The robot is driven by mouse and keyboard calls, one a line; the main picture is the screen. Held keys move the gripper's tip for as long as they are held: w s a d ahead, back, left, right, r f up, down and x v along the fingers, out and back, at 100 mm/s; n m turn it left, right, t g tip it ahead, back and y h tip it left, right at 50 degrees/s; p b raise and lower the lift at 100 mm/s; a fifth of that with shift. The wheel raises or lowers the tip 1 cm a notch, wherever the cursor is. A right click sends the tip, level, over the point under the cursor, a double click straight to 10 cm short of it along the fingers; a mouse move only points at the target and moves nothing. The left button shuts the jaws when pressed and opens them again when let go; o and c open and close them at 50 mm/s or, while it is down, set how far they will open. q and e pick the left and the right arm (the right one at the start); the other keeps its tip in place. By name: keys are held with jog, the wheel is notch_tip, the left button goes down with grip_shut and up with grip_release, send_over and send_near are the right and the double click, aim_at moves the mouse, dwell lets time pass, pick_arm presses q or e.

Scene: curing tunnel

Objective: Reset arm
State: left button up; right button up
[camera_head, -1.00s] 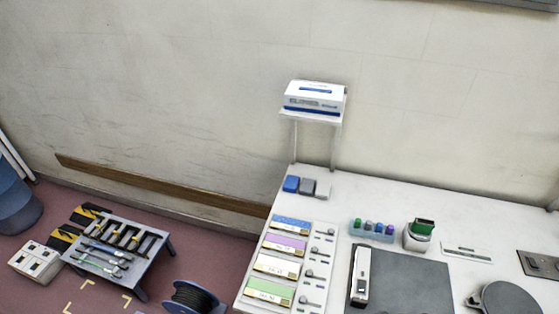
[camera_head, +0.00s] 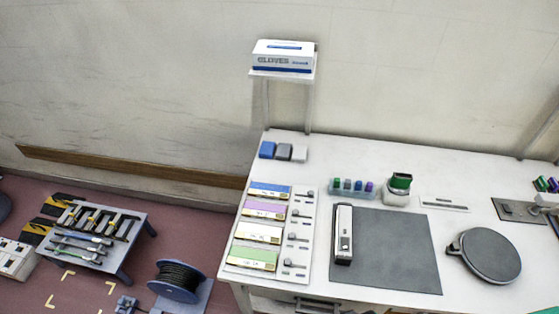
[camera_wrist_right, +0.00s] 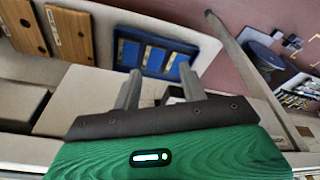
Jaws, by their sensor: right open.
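My right gripper (camera_wrist_right: 160,69) shows in the right wrist view, its two grey fingers spread apart. Nothing is between them. My left gripper is out of view.
In the head view a white table (camera_head: 470,212) carries a grey mat (camera_head: 395,250), a label board (camera_head: 262,234), a round dark plate (camera_head: 490,255) and a marker rack (camera_head: 352,190). A glove box (camera_head: 284,56) sits on a raised shelf.

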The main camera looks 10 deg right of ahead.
jog(key=s+d+f+g+b, duration=0.15)
jog(key=s+f, duration=0.35)
jog(key=f, duration=0.6)
jog(key=s+f+t+b, duration=0.15)
jog(key=s+f, duration=0.25)
jog(key=f, duration=0.7)
jog(key=s+d+f+g+b, duration=0.1)
jog(key=s+d+f+b, duration=0.1)
jog(key=s+f, duration=0.8)
jog(key=shift+s+d+f+g+b, duration=0.15)
jog(key=shift+s+f+g+b, duration=0.15)
jog(key=shift+s+b, duration=0.55)
jog(key=shift+s, duration=0.15)
